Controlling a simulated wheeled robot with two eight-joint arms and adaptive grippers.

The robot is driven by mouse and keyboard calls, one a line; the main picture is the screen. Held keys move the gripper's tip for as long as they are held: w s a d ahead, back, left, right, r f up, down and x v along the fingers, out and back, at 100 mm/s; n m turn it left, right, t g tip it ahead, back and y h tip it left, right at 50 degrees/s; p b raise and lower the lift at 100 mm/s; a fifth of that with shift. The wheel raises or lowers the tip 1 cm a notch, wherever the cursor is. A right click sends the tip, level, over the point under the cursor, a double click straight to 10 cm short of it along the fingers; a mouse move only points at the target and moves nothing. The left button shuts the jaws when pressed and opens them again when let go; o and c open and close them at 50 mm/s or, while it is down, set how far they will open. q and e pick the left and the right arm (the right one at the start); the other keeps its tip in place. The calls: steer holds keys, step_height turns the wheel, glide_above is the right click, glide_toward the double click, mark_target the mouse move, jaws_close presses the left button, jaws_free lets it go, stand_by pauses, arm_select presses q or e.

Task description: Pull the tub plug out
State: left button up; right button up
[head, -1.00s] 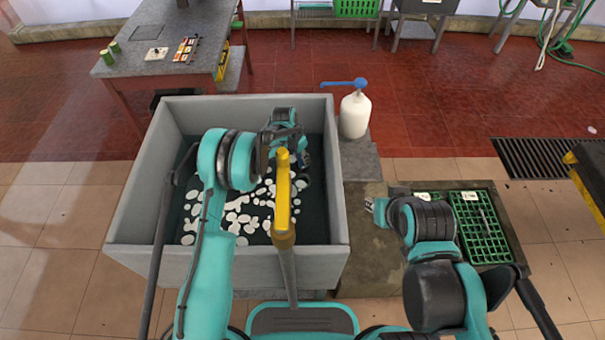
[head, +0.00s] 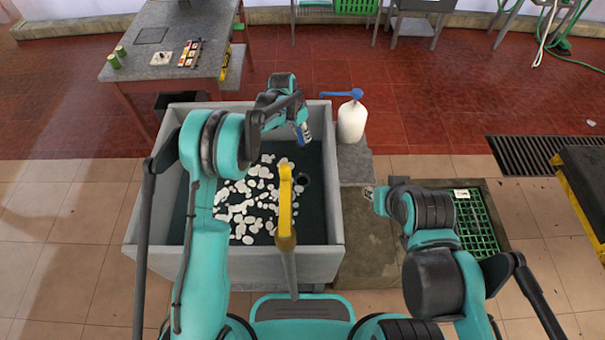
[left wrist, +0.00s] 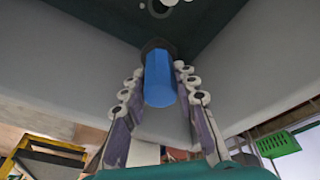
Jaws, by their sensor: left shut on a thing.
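The grey tub (head: 335,215) has a dark floor strewn with white flat pieces (head: 240,205). A dark round drain hole (head: 303,180) shows in the tub floor, and also at the top of the left wrist view (left wrist: 159,8). My left gripper (head: 303,132) is shut on the tub plug, near the tub's far right corner. In the left wrist view the plug (left wrist: 159,78) is a blue cylinder with a dark end, between the two fingers and apart from the hole. My right gripper (head: 369,193) is over the stone slab right of the tub; its fingers are too small to read.
A yellow-topped pipe (head: 286,205) stands in front of the tub. A white bottle with a blue pump (head: 352,120) stands at the tub's far right. A green crate (head: 477,225) lies farther right. A grey table (head: 180,50) stands behind.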

arm_select(q)
steer(key=w+d+p+v, duration=0.1)
steer(key=d+p+v, duration=0.1)
steer(key=p+v, duration=0.4)
steer(key=v, duration=0.6)
steer(key=shift+w+d, duration=0.25)
steer(key=shift+r, duration=0.1)
